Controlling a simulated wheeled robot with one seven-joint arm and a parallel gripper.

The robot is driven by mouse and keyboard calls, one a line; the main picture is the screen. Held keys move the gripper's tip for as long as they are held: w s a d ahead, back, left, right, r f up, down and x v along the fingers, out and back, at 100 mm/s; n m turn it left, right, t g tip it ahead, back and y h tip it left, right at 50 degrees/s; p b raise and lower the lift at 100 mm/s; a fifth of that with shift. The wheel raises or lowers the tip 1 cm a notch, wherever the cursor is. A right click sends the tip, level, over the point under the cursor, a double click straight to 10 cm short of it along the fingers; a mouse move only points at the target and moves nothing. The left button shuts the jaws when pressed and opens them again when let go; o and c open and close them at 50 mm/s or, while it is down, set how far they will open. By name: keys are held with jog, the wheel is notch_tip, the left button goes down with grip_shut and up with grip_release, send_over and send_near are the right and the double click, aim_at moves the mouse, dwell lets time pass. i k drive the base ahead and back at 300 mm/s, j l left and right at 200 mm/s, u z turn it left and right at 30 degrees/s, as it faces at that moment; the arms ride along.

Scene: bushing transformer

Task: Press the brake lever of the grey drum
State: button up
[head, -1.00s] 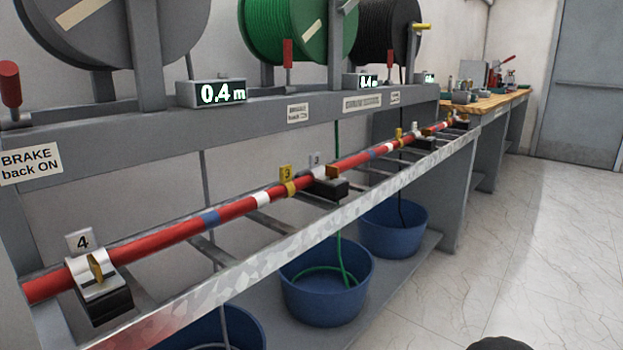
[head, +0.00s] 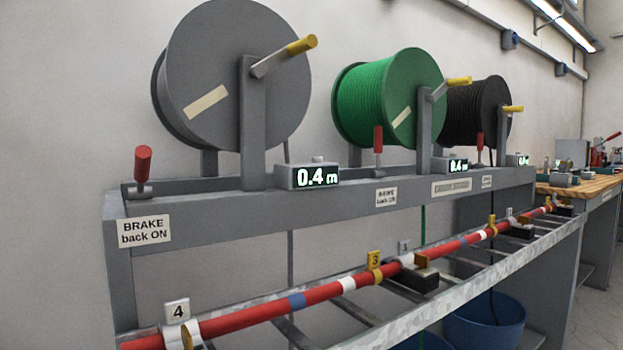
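The grey drum (head: 232,80) stands at the left of the rack, with a yellow-handled crank (head: 285,55) on its front. Its brake lever (head: 143,166) has a red grip and stands nearly upright at the left end of the grey beam (head: 220,206). A sign (head: 144,231) reading "BRAKE back ON" is below the lever. My gripper is not in view.
Green (head: 388,98) and black (head: 477,112) drums stand to the right, each with a red lever. A red pipe (head: 330,290) with numbered clamps runs along the front below the beam. Blue tubs (head: 484,322) sit underneath. A wooden bench (head: 580,188) is at the far right.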

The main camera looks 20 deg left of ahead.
aim_at(143, 153)
jog(key=u, duration=1.8)
